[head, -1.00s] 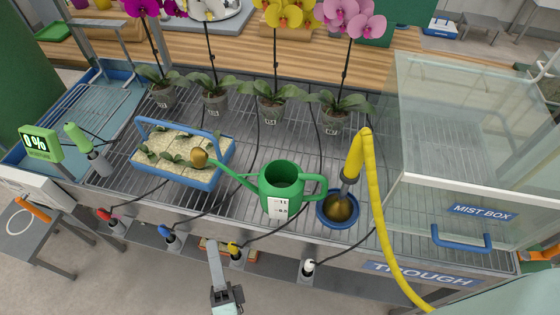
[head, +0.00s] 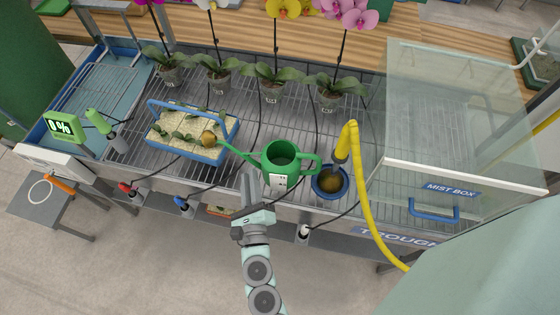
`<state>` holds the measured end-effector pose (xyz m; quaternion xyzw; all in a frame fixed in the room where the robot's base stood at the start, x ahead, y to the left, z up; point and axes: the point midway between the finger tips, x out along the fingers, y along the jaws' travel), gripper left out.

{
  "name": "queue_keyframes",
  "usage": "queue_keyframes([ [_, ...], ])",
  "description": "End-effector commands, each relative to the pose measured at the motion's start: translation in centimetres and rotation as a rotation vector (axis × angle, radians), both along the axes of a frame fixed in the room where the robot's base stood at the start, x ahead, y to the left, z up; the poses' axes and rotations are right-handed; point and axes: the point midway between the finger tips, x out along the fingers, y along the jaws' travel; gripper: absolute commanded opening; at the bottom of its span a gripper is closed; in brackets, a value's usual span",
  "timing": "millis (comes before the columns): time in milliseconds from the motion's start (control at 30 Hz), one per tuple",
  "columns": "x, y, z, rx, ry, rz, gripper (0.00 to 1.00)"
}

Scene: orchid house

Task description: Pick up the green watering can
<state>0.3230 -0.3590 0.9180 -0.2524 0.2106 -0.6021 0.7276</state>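The green watering can (head: 278,172) stands upright on the metal grate of the bench, near its front edge. Its spout points left, with a brass rose (head: 208,139) over the blue seedling tray (head: 215,154). Its handle is on the right, beside a blue bowl. My gripper (head: 250,182) is just left of the can's body, close to its lower left side. I cannot tell if they touch. The fingers show almost edge-on, so their opening is unclear.
The blue bowl (head: 343,190) with a yellow hose (head: 362,205) stands right of the can. The clear mist box (head: 455,125) is further right. Several potted orchids (head: 272,90) stand behind. Bare grate lies between them and the can.

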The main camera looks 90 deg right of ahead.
Motion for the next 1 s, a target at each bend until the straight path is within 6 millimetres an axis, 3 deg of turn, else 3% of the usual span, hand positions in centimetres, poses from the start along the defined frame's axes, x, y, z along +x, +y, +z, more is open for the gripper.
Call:
queue_keyframes([
  [367, 0.1, -1.9, 0.1, -0.003, -0.001, -0.004, 0.16],
  [733, 0.6, -6.0, 0.0, -0.003, 0.001, -0.005, 0.16],
  [1000, 0.8, -6.6, -0.2, -0.003, 0.001, -0.002, 0.16],
])
